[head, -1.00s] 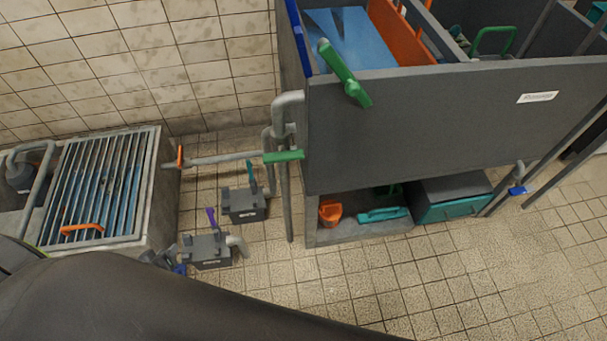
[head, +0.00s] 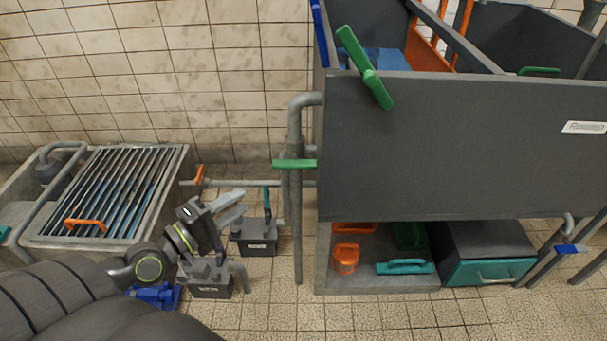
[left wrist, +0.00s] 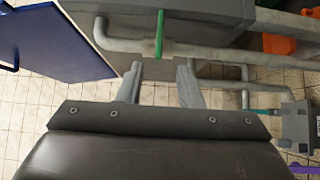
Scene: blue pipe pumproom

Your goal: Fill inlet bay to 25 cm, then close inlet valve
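A green valve handle (head: 295,164) sits on the grey pipe at the left side of the big grey tank (head: 440,145). It also shows in the left wrist view (left wrist: 160,35), on the pipe beyond my fingertips. A longer green lever (head: 364,68) stands at the tank's upper left corner. Blue shows inside the tank's left bay (head: 386,60); I cannot read a level. My left gripper (head: 244,202) is open and empty, left of and below the green valve handle, with its fingers apart in the left wrist view (left wrist: 160,68). My right gripper is not in view.
Two grey boxes (head: 254,237) (head: 210,288) with pipes sit on the floor near my left gripper. An orange cup (head: 346,258) and a teal drawer (head: 490,272) are under the tank. Tiled floor is clear in front.

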